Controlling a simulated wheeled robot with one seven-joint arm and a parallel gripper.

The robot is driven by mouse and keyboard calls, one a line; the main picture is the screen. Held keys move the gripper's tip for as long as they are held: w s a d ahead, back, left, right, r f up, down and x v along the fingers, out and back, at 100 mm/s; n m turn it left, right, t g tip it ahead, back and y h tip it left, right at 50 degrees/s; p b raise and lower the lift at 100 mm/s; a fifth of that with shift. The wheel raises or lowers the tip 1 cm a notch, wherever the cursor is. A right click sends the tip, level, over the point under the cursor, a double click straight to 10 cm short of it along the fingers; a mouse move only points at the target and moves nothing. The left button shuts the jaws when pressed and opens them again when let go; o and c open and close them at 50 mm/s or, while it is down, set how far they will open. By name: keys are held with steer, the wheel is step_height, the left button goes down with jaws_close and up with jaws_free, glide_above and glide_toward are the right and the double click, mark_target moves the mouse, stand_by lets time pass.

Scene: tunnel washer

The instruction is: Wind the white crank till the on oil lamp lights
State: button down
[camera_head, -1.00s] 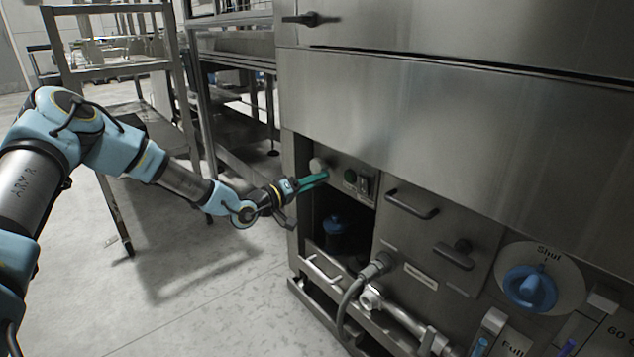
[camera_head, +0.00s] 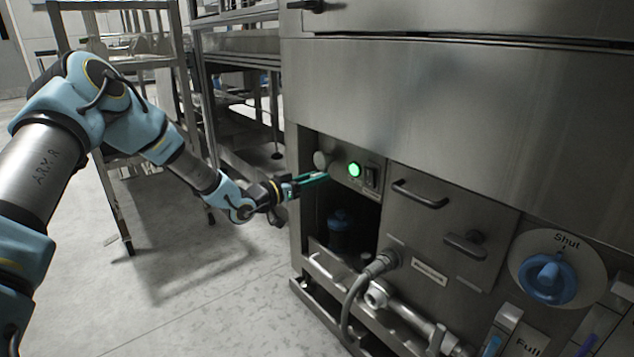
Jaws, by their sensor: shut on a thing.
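The white crank (camera_head: 321,159) shows as a pale round knob on the small control panel at the left end of the steel machine. To its right, the oil lamp (camera_head: 355,170) glows bright green. My gripper (camera_head: 322,177), with teal fingers, reaches in from the left. Its fingertips are just below the round part of the crank and are shut on it. The held part of the crank is hidden by the fingers.
A dark switch (camera_head: 372,177) sits right of the lamp. Below the panel is an open recess with a blue-topped part (camera_head: 339,221). A grey hose (camera_head: 352,300), door handles (camera_head: 420,194) and a blue "Shut" knob (camera_head: 548,278) are to the right.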

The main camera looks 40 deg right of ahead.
steer(key=shift+f+m, duration=0.1)
steer(key=shift+m, duration=0.5)
steer(key=c, duration=0.7)
jaws_free()
steer(key=a, duration=0.3)
steer(key=a+p, duration=0.1)
steer(key=a, duration=0.6)
steer(key=shift+w+a, duration=0.35)
steer(key=shift+a, duration=0.05)
